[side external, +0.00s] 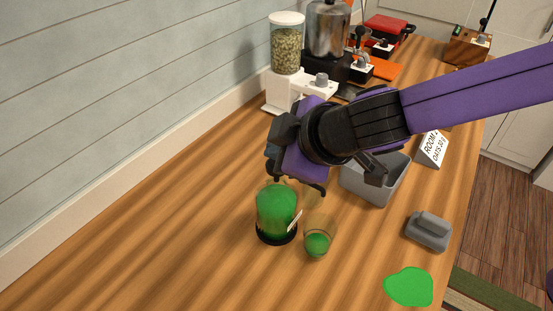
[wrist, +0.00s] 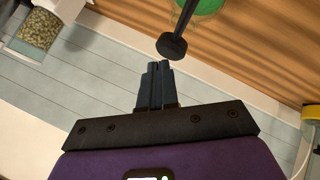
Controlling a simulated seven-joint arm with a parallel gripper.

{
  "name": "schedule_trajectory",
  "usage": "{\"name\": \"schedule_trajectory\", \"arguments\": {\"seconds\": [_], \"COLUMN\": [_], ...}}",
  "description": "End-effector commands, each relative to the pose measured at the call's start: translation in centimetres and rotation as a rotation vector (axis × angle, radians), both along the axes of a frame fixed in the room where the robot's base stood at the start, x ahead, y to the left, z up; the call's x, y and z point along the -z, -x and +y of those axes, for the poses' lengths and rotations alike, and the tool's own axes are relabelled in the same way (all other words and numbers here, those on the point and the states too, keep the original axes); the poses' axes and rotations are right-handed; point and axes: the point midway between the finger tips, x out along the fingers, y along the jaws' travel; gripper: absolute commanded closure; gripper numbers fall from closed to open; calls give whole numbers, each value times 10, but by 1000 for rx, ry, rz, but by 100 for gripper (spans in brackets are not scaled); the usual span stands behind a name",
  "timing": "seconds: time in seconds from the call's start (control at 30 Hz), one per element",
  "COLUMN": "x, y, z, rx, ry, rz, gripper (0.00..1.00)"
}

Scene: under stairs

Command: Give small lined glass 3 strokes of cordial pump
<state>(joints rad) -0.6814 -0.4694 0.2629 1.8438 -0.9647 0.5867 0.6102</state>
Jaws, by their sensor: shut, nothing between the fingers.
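The cordial pump is a clear jar of green liquid (side external: 277,212) on a black base, standing on the wooden counter. Its black plunger knob (wrist: 171,47) and thin rod show in the wrist view, with green behind. The small glass (side external: 318,243) stands just right of the jar and holds green liquid in its lower part; its line is too small to make out. My gripper (side external: 297,186) is above the jar and hides its top in the side view. In the wrist view its fingers (wrist: 156,68) are together and empty, close beside the knob; I cannot tell whether they touch.
A grey bin (side external: 371,184) stands behind the glass, with a white sign (side external: 432,149) beyond it. A grey block-like object (side external: 428,231) and a flat green patch (side external: 409,287) lie at right. A grain dispenser (side external: 287,50) stands at the back. The front left counter is clear.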

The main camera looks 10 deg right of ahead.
Motion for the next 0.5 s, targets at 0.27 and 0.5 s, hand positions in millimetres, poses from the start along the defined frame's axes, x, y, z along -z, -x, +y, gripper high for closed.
{"name": "schedule_trajectory", "arguments": {"seconds": [0.27, 0.5], "x": [3, 6], "y": [0, 0], "z": [0, 0], "rx": [0, 1], "ry": [2, 1], "rz": [-1, 0], "gripper": [100, 100]}}
